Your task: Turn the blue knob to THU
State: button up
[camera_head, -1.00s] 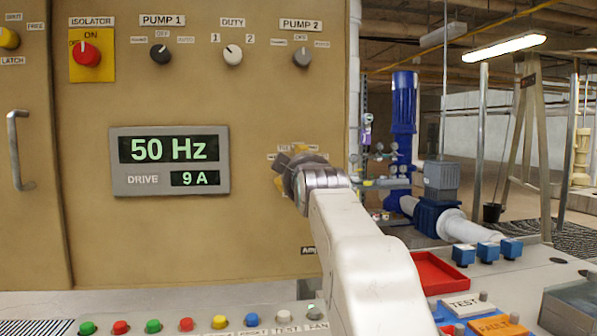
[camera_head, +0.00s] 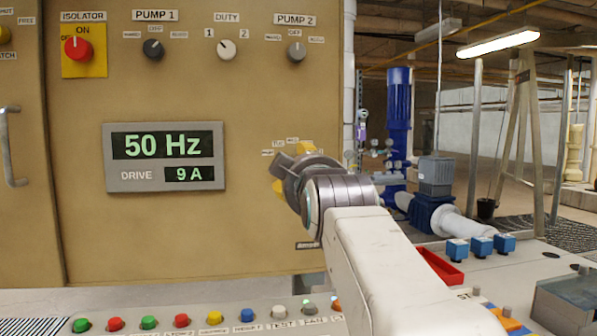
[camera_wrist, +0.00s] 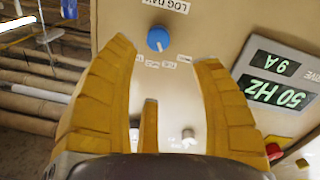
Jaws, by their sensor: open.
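The blue knob (camera_wrist: 158,39) is on the tan panel in the wrist view, which shows the panel upside down. A pale mark on the knob points toward the lower edge of that picture. Small day labels (camera_wrist: 153,64) sit around it, too small to read surely, and a LOG DAY plate (camera_wrist: 166,5) is above it in the picture. My gripper (camera_wrist: 162,62) has yellow fingers spread apart, with the knob seen between and beyond the two long ones; no contact shows. In the head view my gripper (camera_head: 290,168) is before the panel and hides the knob.
A drive display (camera_head: 165,157) is left of my gripper, with the PUMP 2 knob (camera_head: 296,52) above. A ledge with several coloured buttons (camera_head: 214,317) runs below. A red tray (camera_head: 440,268) and blue boxes (camera_head: 481,246) lie at the right.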

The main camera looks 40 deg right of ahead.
jog(key=shift+s+a, duration=0.3)
jog(key=shift+s, duration=0.3)
jog(key=shift+w+a, duration=0.1)
